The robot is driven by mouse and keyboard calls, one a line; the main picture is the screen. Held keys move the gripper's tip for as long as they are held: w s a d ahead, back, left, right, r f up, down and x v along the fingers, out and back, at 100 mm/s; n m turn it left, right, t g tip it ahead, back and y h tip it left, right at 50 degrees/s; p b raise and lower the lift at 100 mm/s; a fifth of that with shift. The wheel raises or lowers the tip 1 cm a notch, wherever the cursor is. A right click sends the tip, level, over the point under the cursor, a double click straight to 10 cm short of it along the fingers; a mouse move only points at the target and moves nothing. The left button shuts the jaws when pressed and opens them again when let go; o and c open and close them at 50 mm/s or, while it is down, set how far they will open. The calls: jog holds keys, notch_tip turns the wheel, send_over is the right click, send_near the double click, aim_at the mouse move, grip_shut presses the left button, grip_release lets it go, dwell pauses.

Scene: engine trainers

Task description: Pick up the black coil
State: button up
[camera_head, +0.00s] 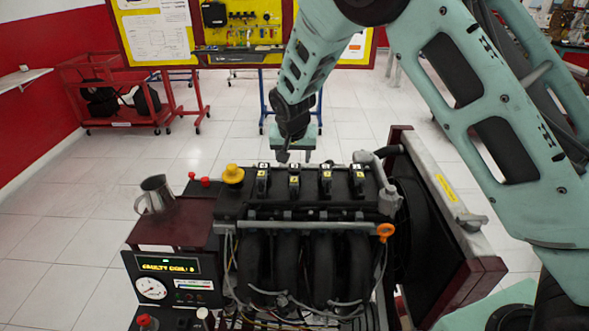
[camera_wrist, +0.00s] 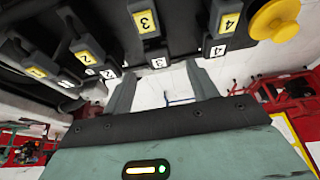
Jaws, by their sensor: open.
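Several black coils sit in a row on top of the engine, each with a yellow number label. In the head view one coil (camera_head: 294,186) is second from the left. In the wrist view the coil labelled 3 (camera_wrist: 151,43) lies just beyond my fingers, and the coil labelled 4 (camera_wrist: 221,30) is to its right. My gripper (camera_head: 296,157) is behind the engine's far edge, close to the coil row. In the wrist view my gripper (camera_wrist: 160,80) is open, with nothing between its fingers. Its fingertips are partly hidden by the engine in the head view.
The engine (camera_head: 310,215) stands on a dark red frame. A yellow cap (camera_head: 232,174) is left of the coils. A metal jug (camera_head: 155,194) stands on the panel box (camera_head: 165,265), whose display reads "FAULTY COIL", its digit unclear. A radiator (camera_head: 450,200) stands right.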

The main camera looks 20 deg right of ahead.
aim_at(295, 168)
jog(key=shift+w+d+f+p, duration=0.15)
jog(key=shift+f+p, duration=0.3)
jog(key=shift+f, duration=0.05)
jog(key=shift+p+x, duration=0.9)
jog(key=shift+x, duration=1.25)
jog(key=c, duration=1.2)
